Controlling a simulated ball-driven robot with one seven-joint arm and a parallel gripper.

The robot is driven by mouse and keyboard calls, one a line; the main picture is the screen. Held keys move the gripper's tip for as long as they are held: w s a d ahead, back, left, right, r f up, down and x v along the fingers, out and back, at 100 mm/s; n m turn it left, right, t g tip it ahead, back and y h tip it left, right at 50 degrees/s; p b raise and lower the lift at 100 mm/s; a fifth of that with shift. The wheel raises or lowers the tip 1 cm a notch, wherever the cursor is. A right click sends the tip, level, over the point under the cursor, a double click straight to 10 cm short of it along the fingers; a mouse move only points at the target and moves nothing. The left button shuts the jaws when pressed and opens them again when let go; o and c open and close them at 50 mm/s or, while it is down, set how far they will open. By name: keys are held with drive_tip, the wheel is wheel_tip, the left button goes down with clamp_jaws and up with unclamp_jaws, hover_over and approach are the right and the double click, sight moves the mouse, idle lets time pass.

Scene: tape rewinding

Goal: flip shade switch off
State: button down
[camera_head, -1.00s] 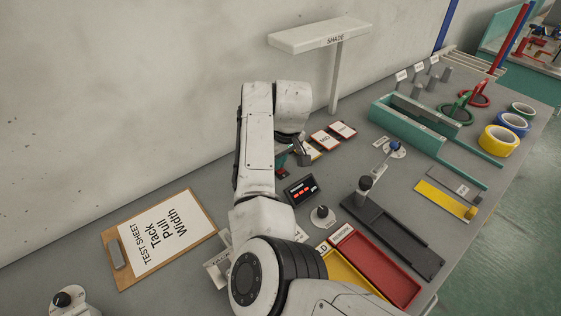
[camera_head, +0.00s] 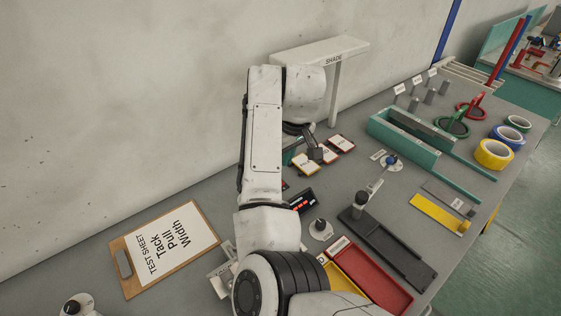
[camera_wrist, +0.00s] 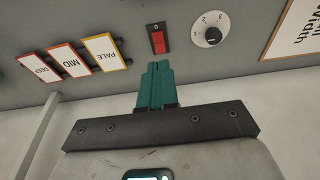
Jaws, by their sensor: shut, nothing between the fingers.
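A small switch with a red rocker (camera_wrist: 157,42) in a dark frame marked 0 shows at the top middle of the wrist view. My gripper (camera_wrist: 155,66) has its teal fingers shut together and empty. The fingertips point towards the switch and appear just short of it; I cannot tell if they touch. In the head view my arm largely hides the switch area. The white shade (camera_head: 345,50), a flat panel on a post labelled SHADE, stands by the wall behind my arm.
Cards marked PALE (camera_wrist: 104,50), MID (camera_wrist: 69,60) and DEEP (camera_wrist: 37,70) lie beside the switch. A round dial (camera_wrist: 212,34) is on its other side. A clipboard (camera_head: 165,248) lies left of my arm; a red tray (camera_head: 370,278) lies right.

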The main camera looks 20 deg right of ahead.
drive_tip(key=shift+s+d+r, duration=0.1)
drive_tip(key=shift+s+r, duration=0.25)
drive_tip(key=shift+r, duration=0.3)
drive_tip(key=shift+s+d+r, duration=0.15)
drive_tip(key=shift+s+r, duration=0.25)
drive_tip(key=shift+r, duration=0.2)
drive_tip(key=shift+s+d+r, duration=0.1)
drive_tip(key=shift+s+r, duration=0.25)
drive_tip(key=shift+r, duration=0.3)
